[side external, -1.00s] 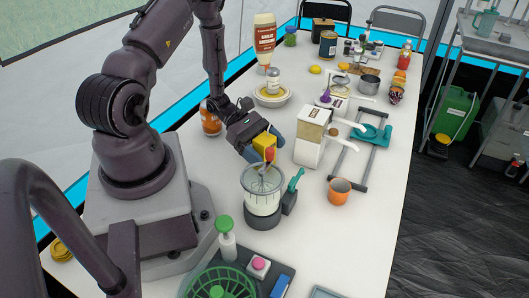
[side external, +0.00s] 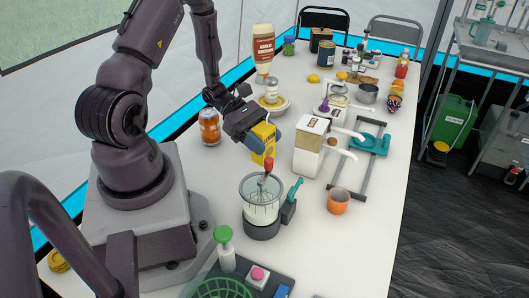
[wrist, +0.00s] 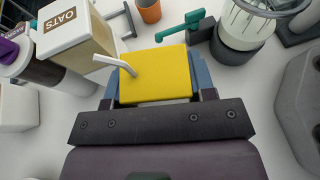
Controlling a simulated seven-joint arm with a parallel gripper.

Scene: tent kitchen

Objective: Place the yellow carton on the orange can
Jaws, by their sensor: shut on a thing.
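The yellow carton (side external: 262,146) with a white straw is held in my gripper (side external: 263,138). In the wrist view the carton (wrist: 160,75) sits between the two blue-grey fingers (wrist: 157,80), its yellow face towards the camera. In the side view it is nearly upright above the table, behind the whisk jar; its height is hard to judge. The orange can (side external: 209,126) stands upright on the table, left of my gripper and close to my arm. The can is not seen in the wrist view.
A clear jar with a whisk (side external: 262,204) stands in front of the carton. The oats box (side external: 310,149) is to its right, the orange cup (side external: 338,202) further right. A sauce bottle (side external: 264,45) and a plate with a jar (side external: 271,102) stand behind.

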